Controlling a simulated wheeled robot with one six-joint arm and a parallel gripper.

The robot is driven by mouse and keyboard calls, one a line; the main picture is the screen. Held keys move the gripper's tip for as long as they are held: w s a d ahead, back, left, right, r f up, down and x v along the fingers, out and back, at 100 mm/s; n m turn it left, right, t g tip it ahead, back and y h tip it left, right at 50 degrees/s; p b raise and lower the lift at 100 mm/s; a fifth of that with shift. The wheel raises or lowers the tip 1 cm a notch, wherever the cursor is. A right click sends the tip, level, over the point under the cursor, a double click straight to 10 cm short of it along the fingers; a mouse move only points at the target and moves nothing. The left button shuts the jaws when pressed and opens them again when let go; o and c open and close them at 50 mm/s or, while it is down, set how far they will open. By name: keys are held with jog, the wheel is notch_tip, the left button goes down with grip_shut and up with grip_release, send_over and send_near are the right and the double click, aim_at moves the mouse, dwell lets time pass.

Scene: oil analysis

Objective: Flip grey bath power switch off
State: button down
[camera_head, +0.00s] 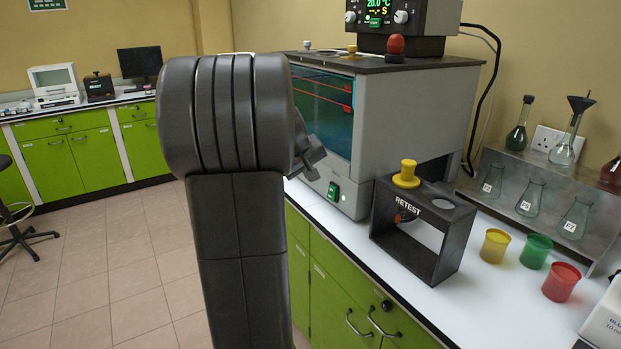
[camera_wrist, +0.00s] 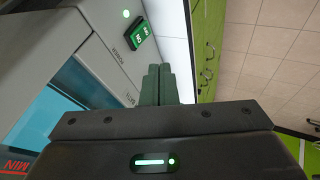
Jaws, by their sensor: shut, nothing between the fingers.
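The grey bath (camera_head: 405,120) stands on the white bench with a blue-lit window on its front. Its green power switch (camera_head: 333,191) is low on the front panel; it also shows in the wrist view as a green rocker (camera_wrist: 142,33) with white lettering, beside a small green light. My gripper (camera_head: 318,155) is partly hidden behind my arm in the head view. In the wrist view its dark fingers (camera_wrist: 159,84) are together, with nothing between them. The fingertips point toward the panel area near the switch, and they appear apart from it.
A dark RETEST stand (camera_head: 425,228) with a yellow knobbed piece (camera_head: 406,174) is right of the bath. Yellow (camera_head: 495,246), green (camera_head: 536,251) and red (camera_head: 561,282) cups stand farther right. Green cabinets (camera_head: 330,290) lie below the bench. Tiled floor (camera_head: 120,270) is open at left.

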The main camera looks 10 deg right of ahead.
aim_at(332, 193)
jog(key=shift+p, duration=0.4)
jog(key=shift+w+a+f+p, duration=0.1)
jog(key=shift+a+f+p, duration=0.1)
jog(key=shift+f+p, duration=0.55)
jog(key=shift+d+r+p+x, duration=0.15)
jog(key=shift+d+p+x, duration=0.2)
jog(key=shift+x, duration=1.7)
jog(key=shift+d+r+p+x, duration=0.15)
jog(key=shift+d+x, duration=0.35)
jog(key=shift+x, duration=1.6)
jog(key=shift+d+r+p+x, duration=0.2)
jog(key=shift+d+x, duration=0.2)
jog(key=shift+x, duration=1.65)
jog(key=shift+f+b, duration=0.1)
jog(key=shift+b, duration=0.2)
